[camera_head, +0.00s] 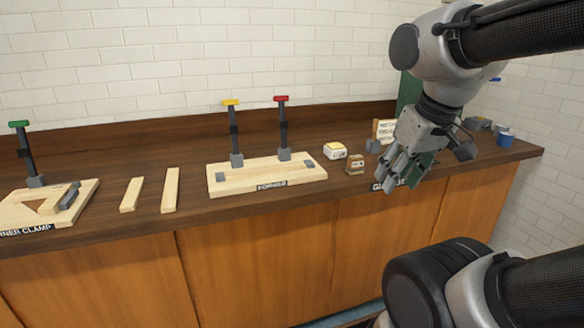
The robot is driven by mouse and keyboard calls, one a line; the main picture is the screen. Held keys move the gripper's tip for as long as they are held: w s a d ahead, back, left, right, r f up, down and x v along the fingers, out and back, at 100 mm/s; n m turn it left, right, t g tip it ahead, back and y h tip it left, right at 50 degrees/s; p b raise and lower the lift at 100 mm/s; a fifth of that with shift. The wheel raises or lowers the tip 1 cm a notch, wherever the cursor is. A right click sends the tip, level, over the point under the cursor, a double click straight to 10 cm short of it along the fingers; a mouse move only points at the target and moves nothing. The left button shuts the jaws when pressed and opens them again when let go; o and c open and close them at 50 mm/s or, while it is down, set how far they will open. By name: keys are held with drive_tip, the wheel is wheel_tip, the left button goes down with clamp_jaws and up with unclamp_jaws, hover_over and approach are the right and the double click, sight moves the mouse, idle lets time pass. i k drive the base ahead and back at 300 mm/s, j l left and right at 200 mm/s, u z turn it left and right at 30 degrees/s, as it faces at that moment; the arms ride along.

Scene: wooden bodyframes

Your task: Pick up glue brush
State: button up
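My gripper (399,178) hangs at the right over the front edge of the counter, fingers pointing down and to the left. Its fingers overlap in this view, so their opening is unclear, and I see no object clearly held. A small brown upright piece (375,128) stands above a grey block (373,146), just left of and behind my gripper. It may be the glue brush, but it is too small to be sure. My gripper and wrist hide part of this station, including part of a green item (421,166) and the front label.
The dark wooden counter (330,190) also holds a small yellow-topped box (335,151), a small brown block (355,164) and a wooden fixture (265,175) with tall yellow and red-topped clamps. Blue cups (504,139) stand at the far right. Two wooden strips lie left.

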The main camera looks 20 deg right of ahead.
sight(355, 163)
drive_tip(key=i+l+z, duration=0.3)
drive_tip(key=i, duration=0.15)
drive_tip(key=i+z, duration=0.3)
drive_tip(key=i, duration=0.15)
